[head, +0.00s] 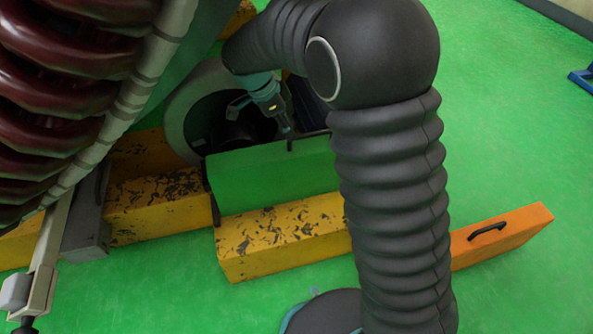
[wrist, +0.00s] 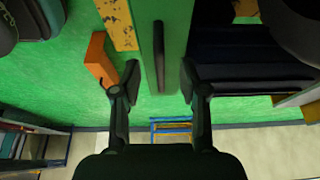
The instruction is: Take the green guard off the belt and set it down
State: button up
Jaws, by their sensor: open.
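The green guard (head: 275,172) stands upright on the yellow frame in the head view. In the wrist view the guard's green top (wrist: 177,30) runs up the middle, with a black bar handle (wrist: 159,50) along it. My gripper (head: 288,131) is at the guard's top edge in the head view. In the wrist view my gripper (wrist: 160,80) is open, with one finger on each side of the handle's line and nothing held. I cannot tell how far the fingertips are above the handle. A dark ribbed surface, seemingly the belt (wrist: 235,65), lies right of the guard.
Chipped yellow beams (head: 280,235) run under and beside the guard. An orange box with a black handle (head: 510,232) sits on the green floor at the right. The large dark red coils (head: 60,90) fill the left. Open floor (head: 510,130) lies at the right.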

jog(key=x, duration=0.5)
jog(key=shift+b, duration=0.4)
jog(key=shift+c, duration=0.2)
grip_shut()
